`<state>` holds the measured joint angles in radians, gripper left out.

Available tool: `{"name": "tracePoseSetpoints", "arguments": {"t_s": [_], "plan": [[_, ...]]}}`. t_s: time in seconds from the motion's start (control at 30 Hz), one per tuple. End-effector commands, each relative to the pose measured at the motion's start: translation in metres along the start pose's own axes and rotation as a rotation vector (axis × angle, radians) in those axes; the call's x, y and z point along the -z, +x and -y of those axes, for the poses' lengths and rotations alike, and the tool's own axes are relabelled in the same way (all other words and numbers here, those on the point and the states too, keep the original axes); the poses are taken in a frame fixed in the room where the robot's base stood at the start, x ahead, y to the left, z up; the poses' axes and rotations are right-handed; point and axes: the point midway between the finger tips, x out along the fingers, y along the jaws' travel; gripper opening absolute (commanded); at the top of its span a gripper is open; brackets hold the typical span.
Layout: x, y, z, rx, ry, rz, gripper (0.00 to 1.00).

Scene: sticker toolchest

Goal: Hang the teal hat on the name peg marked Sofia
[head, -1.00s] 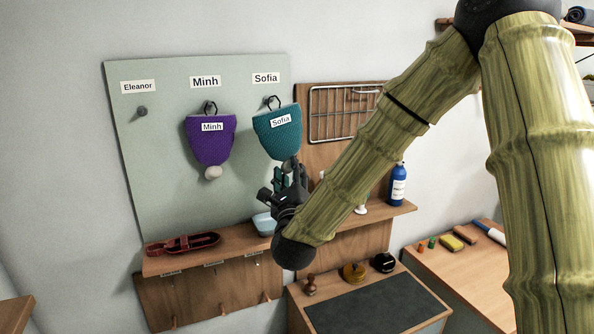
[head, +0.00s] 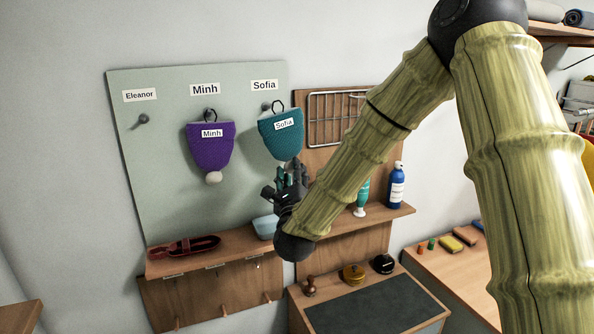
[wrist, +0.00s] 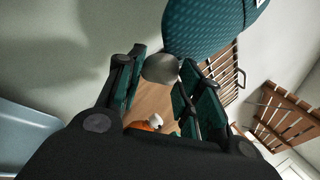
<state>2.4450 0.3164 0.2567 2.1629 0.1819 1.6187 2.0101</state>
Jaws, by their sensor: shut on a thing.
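The teal hat (head: 280,143) with a Sofia label is upside down and slightly tilted, its dark loop (head: 279,106) at the top. My gripper (head: 289,174) is below it, shut on the hat's grey bobble (wrist: 161,68), which shows between the fingers in the wrist view. The name peg marked Sofia (head: 266,106) is under the Sofia sign (head: 264,85). The loop appears just right of the peg; I cannot tell whether it is around it. The hat (wrist: 205,25) also fills the top of the wrist view.
A purple hat (head: 209,148) hangs on the Minh peg to the left. The Eleanor peg (head: 143,119) is bare. Below is a wooden shelf (head: 230,248) with a red item (head: 184,246) and a light-blue box (head: 265,227). A wire rack (head: 335,118) is on the right.

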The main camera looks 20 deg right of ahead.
Motion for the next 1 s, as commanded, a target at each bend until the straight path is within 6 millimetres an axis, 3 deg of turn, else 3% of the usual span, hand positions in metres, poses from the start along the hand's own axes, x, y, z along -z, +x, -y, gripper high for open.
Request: {"name": "tracePoseSetpoints", "arguments": {"t_s": [1.0], "plan": [[0.005,0.038,-0.024,0.001,0.001,0.000,0.00]]}}
